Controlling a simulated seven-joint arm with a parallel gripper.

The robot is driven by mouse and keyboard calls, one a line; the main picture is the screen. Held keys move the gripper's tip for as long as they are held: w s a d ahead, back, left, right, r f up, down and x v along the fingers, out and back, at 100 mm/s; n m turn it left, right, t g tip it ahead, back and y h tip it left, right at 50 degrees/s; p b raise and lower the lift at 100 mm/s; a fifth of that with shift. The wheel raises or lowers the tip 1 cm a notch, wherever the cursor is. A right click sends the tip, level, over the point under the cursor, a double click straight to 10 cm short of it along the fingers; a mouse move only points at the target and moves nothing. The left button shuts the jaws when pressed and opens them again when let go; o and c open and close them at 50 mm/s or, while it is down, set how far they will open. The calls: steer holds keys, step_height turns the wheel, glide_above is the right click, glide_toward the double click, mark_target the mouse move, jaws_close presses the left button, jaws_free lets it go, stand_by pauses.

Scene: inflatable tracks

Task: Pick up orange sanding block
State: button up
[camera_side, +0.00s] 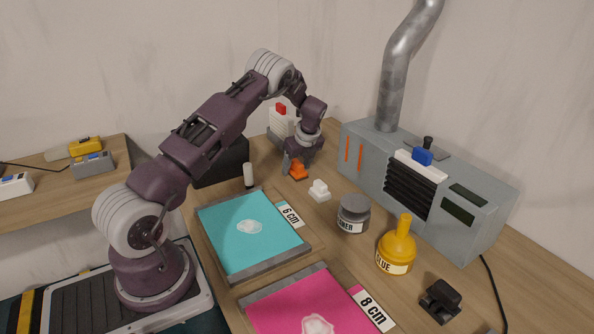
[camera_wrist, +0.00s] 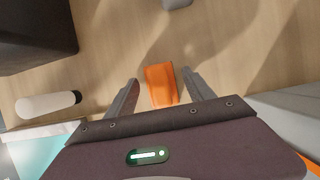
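The orange sanding block (camera_side: 298,172) sits on the wooden table at the back, below my gripper (camera_side: 300,164) in the side view. In the wrist view the orange block (camera_wrist: 161,84) lies between the two spread fingers of my gripper (camera_wrist: 160,82). A gap shows between the block and each finger, so the gripper is open and holds nothing. How high the fingertips are above the table is hard to tell.
A white block (camera_side: 319,191) stands just right of the orange one. A grey jar (camera_side: 353,214), yellow glue bottle (camera_side: 397,248) and grey machine (camera_side: 465,225) are further right. A white-and-black tube (camera_side: 249,176) and teal panel (camera_side: 232,240) are left. A dark box (camera_wrist: 35,35) is upper left.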

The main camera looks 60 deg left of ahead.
mark_target(297, 162)
jaws_close()
step_height(297, 162, up, 10)
steer(key=shift+r, duration=0.1)
